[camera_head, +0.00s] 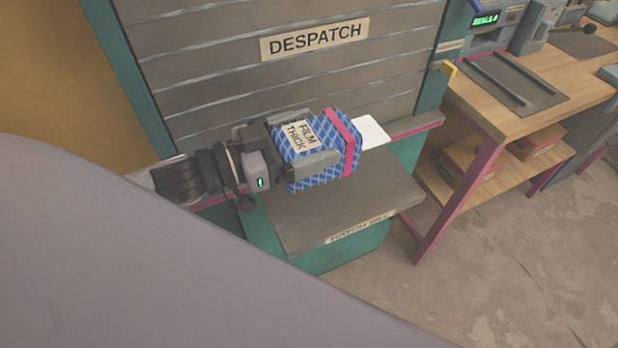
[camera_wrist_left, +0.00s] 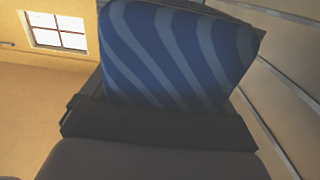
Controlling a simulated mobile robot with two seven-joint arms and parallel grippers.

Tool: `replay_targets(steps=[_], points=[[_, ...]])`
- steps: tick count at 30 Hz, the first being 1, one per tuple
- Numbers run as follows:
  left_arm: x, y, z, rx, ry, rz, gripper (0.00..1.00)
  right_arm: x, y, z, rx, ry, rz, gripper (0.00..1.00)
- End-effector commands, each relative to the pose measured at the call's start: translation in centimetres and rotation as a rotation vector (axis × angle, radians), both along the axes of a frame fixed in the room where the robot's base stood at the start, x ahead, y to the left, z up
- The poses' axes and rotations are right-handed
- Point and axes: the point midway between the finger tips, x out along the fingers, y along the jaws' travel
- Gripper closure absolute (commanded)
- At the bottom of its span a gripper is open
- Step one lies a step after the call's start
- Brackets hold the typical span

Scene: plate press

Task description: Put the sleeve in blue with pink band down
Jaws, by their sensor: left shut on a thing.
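The sleeve (camera_head: 325,135) is blue with a pale lattice pattern, a pink band near its right end and a label reading "FILM THICK". In the head view my left gripper (camera_head: 318,140) is shut on the sleeve, one finger along each side. A white sheet or card (camera_head: 370,133) shows past the banded end. The sleeve is over the grey sill (camera_head: 335,220) in front of the despatch shutter; I cannot tell whether it touches it. In the left wrist view the blue sleeve (camera_wrist_left: 180,55) fills the upper middle, with pale stripes. My right gripper is not in view.
The grey despatch shutter (camera_head: 270,80) rises behind the sill, with a teal frame. A wooden bench (camera_head: 530,95) with pink legs stands at the right, bearing a machine with a green display (camera_head: 486,20). Boxes (camera_head: 535,141) lie on its lower shelf. The floor between is clear.

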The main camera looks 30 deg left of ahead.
Motion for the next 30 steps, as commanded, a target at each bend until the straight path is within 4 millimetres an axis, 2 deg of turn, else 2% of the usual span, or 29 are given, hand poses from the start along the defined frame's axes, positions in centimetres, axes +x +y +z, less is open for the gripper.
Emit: replay_targets(steps=[1, 3, 11, 18, 30], points=[[0.0, 0.0, -1.5, -0.003, 0.002, 0.002, 0.51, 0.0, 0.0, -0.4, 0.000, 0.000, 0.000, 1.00], [0.0, 0.0, -2.9, -0.003, 0.001, 0.001, 0.51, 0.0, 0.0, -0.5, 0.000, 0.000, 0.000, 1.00], [0.0, 0.0, -5.3, -0.003, -0.002, 0.000, 0.51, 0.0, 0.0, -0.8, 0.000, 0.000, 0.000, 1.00], [0.0, 0.0, -8.8, -0.002, -0.001, 0.000, 0.51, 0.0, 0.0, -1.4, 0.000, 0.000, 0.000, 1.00], [0.0, -0.1, -9.3, -0.001, -0.003, -0.002, 0.51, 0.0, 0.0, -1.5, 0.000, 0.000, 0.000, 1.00]])
